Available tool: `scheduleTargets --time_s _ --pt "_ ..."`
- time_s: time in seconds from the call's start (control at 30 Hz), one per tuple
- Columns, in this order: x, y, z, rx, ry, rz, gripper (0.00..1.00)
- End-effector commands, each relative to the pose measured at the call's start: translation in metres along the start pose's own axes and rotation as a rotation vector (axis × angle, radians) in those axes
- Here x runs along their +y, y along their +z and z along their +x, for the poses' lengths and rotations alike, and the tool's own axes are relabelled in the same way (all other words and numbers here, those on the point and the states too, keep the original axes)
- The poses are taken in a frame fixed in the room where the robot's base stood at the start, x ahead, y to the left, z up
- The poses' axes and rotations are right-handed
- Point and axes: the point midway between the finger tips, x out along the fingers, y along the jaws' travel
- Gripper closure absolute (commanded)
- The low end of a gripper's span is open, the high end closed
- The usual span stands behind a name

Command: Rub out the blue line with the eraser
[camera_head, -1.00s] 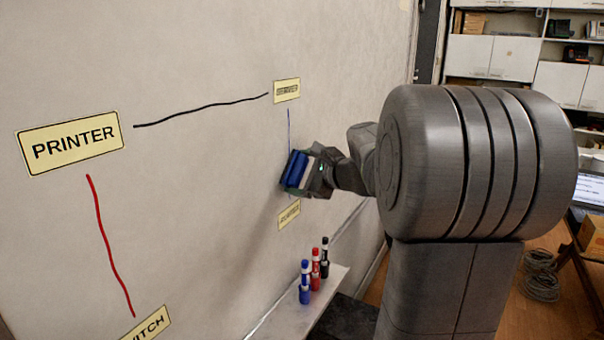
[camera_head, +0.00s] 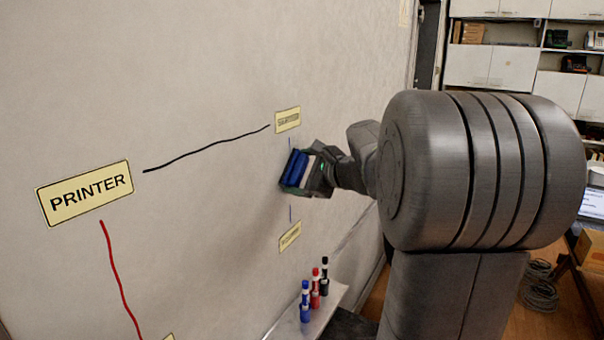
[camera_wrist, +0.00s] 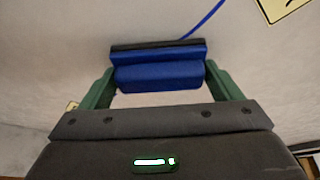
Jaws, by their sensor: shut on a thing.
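The blue eraser (camera_head: 296,168) has a dark pad facing the whiteboard. My gripper (camera_head: 316,174) is shut on it, and in the wrist view green fingers grip the eraser (camera_wrist: 160,75) at both ends. The eraser is at the board over the middle of the blue line; I cannot tell whether the pad touches. The blue line (camera_head: 290,213) shows below the eraser, down toward the lower yellow label, and a short piece shows above it. In the wrist view the blue line (camera_wrist: 205,20) runs from the eraser's edge toward a label. The part behind the eraser is hidden.
A black line (camera_head: 205,149) joins the PRINTER label (camera_head: 85,194) to the upper yellow label (camera_head: 287,119). A red line (camera_head: 118,275) runs down from PRINTER. Blue, red and black markers (camera_head: 314,290) stand on a ledge (camera_head: 328,305) below the lower label (camera_head: 290,236).

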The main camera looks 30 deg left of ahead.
Motion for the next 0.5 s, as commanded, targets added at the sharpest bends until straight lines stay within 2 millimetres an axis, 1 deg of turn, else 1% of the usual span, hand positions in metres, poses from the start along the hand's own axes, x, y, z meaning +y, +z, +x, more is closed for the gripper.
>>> scheduleTargets --time_s 0.5 --pt "-0.025 0.025 -0.007 -0.001 -0.001 -0.002 0.33"
